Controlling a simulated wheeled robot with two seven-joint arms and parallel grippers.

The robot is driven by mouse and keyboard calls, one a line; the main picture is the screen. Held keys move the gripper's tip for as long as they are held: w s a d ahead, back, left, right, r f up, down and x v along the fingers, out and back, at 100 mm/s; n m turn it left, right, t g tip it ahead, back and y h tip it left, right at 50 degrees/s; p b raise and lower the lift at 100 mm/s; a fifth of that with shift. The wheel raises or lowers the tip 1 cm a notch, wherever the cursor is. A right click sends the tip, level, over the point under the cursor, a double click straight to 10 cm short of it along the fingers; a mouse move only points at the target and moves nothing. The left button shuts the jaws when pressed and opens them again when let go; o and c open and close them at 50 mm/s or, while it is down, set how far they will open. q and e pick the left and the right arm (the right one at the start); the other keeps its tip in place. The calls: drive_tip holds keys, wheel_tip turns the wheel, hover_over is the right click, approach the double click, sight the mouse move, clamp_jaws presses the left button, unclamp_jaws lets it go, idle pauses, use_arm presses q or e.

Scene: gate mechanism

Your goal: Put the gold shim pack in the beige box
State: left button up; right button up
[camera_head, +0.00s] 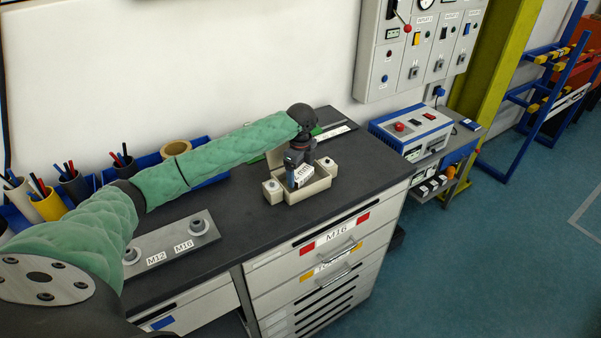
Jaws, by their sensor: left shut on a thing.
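The beige box (318,186) stands open on the dark bench top, its raised lid behind my gripper. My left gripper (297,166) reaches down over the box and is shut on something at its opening. A white label with dark lettering (303,175) shows just below the fingers; it appears to be on the held thing. No gold surface can be made out, so I cannot tell for sure that this is the gold shim pack. The fingertips are partly hidden. My right gripper is out of view.
A grey plate with M12 and M16 labels (170,248) lies at the front left of the bench. A tape roll (175,149) and pen cups (49,205) stand along the back. The bench right of the box is clear.

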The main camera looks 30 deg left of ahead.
use_arm(q)
drive_tip(key=shift+f+p, duration=0.35)
drive_tip(key=shift+d+f, duration=0.1)
drive_tip(key=shift+f, duration=0.5)
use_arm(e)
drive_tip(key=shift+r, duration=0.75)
use_arm(q)
drive_tip(key=o, duration=1.1)
drive_tip(key=shift+f, duration=0.1)
